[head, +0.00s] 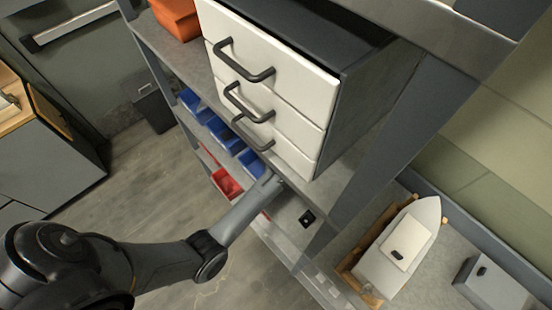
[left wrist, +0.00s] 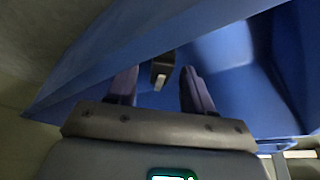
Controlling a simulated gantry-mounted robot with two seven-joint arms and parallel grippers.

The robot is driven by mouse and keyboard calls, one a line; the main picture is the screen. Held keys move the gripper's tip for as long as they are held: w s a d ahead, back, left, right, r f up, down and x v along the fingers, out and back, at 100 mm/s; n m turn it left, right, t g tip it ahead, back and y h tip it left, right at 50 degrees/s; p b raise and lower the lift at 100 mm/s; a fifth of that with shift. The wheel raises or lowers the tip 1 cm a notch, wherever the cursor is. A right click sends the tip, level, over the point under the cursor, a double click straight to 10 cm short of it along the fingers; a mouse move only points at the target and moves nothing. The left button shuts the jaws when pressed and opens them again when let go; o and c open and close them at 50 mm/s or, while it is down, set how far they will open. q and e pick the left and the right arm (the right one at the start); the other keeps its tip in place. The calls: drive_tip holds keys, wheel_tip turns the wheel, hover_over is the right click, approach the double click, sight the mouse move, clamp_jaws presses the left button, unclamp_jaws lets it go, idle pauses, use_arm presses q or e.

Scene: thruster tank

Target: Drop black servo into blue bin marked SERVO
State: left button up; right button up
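In the left wrist view a small black block, which looks like the black servo (left wrist: 162,70), shows between and beyond the two fingers of my left gripper (left wrist: 158,88). The fingers stand apart, with gaps on both sides of the block. Blue walls of a bin (left wrist: 230,50) surround it; I cannot tell whether it rests on the bin floor. In the head view my left arm reaches under the white drawers, close to the nearest blue bin (head: 251,164); its gripper is hidden there. No SERVO mark can be read. My right gripper is not in view.
White drawers (head: 275,90) with dark handles overhang the arm. More blue bins (head: 218,131) stand in the row, with red bins (head: 226,183) below. A small black item (head: 307,217) lies on the shelf to the right. A boat model (head: 400,250) sits on a wooden cradle farther right.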

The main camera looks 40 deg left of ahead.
use_arm(q)
drive_tip(key=shift+r, duration=0.1)
drive_tip(key=shift+r+p, duration=0.3)
drive_tip(key=shift+r, duration=0.3)
drive_tip(key=p+v, duration=0.6)
drive_tip(key=v, duration=0.6)
drive_tip(key=shift+f, duration=0.1)
